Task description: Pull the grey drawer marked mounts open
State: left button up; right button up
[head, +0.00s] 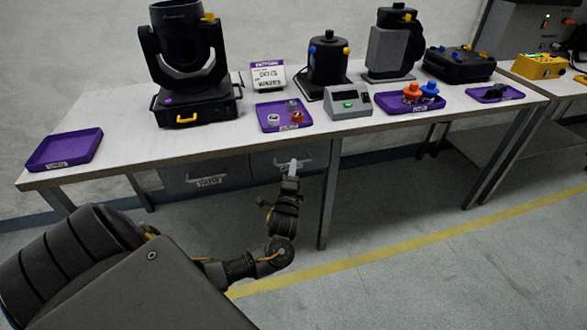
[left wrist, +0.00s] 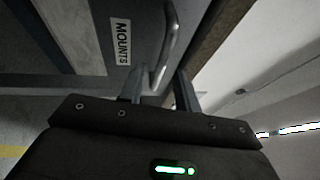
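The grey drawer marked MOUNTS (left wrist: 93,35) fills the upper left of the left wrist view, with its white label (left wrist: 120,42) readable. Its curved grey bar handle (left wrist: 171,42) stands out from the front. In the head view this drawer (head: 262,166) is under the table and looks closed. My left gripper (head: 292,169) is in front of it, at the handle. In the left wrist view my left gripper (left wrist: 163,90) has its two fingers apart, with the handle's near end between or just beyond them. Contact cannot be told. My right gripper is out of view.
A second grey drawer (head: 190,180) is to the left under the same table (head: 225,140). A table leg (head: 328,205) stands just right of my left gripper. Trays, lamps and a grey device (head: 349,104) are on the tabletop. The floor in front is clear.

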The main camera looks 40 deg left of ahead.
pick_arm(q)
jog(key=shift+x, duration=0.9)
grip_shut()
